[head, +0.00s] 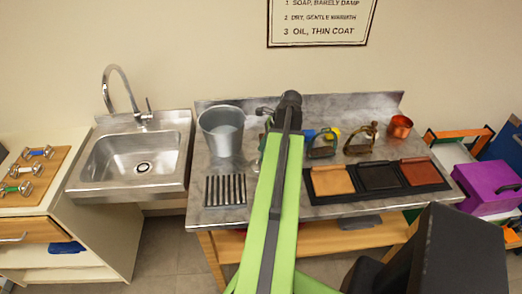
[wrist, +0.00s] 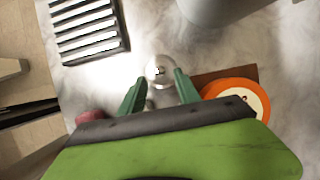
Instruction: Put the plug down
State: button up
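A small round silver piece, which I take to be the plug (wrist: 160,69), shows in the wrist view between the tips of my gripper (wrist: 160,80). The two green fingers close in on it from both sides and seem to touch it. Its lower part is partly hidden, and I cannot tell whether it touches the grey worktop (wrist: 290,55) below. In the head view my green arm reaches over the worktop (head: 222,172) and hides the fingers and the plug.
A dark slatted grate (wrist: 88,28) lies left of the gripper, and a grey bucket (head: 222,132) stands behind. An orange round tin (wrist: 258,97) and a reddish thing (wrist: 90,115) are close by the fingers.

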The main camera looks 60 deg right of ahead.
jog(key=p+v, duration=0.5)
jog(key=v, duration=0.3)
jog(key=shift+p, duration=0.3)
